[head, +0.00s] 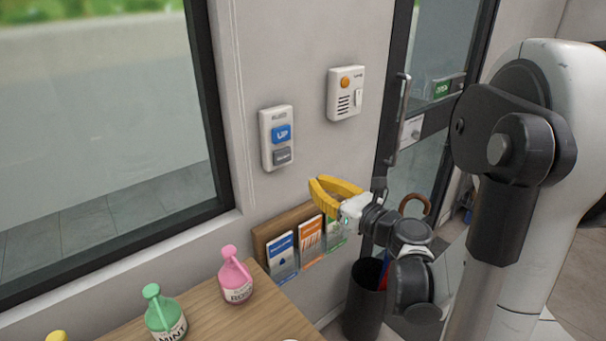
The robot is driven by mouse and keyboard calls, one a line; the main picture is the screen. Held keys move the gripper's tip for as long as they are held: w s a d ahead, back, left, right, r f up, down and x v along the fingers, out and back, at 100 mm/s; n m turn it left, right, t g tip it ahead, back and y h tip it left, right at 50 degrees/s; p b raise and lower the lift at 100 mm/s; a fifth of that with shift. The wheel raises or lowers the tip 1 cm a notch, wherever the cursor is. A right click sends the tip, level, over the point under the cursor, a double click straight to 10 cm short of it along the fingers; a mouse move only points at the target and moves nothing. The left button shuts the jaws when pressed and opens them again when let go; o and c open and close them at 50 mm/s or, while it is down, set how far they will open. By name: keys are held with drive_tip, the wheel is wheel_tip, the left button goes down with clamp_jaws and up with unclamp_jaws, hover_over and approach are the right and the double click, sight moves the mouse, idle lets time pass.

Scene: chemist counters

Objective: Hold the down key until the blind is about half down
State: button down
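A white wall panel (270,137) has a blue UP key (281,134) above a dark grey down key (283,156). My gripper (316,189), with yellow fingers, is right of and below the panel, apart from the keys. The fingers look spread, with nothing seen between them. The large window (100,130) is at the left. Its upper part shows green outside above a pale grey area; I cannot tell whether any of this is the blind.
An intercom (345,93) is on the wall right of the panel. A leaflet rack (290,216) hangs below my gripper. A pink bottle (236,277) and green bottle (165,314) stand on the wooden counter (213,316). A dark bin (365,300) and glass door (425,125) are to the right.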

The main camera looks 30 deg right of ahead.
sight(281, 160)
drive_tip(key=w, duration=0.3)
drive_tip(key=w+a+b, duration=0.1)
drive_tip(key=w, duration=0.3)
drive_tip(key=w+a+b, duration=0.1)
drive_tip(key=w, duration=0.3)
drive_tip(key=shift+w+a+f, duration=0.1)
drive_tip(key=shift+w+a, duration=0.15)
drive_tip(key=shift+w, duration=0.65)
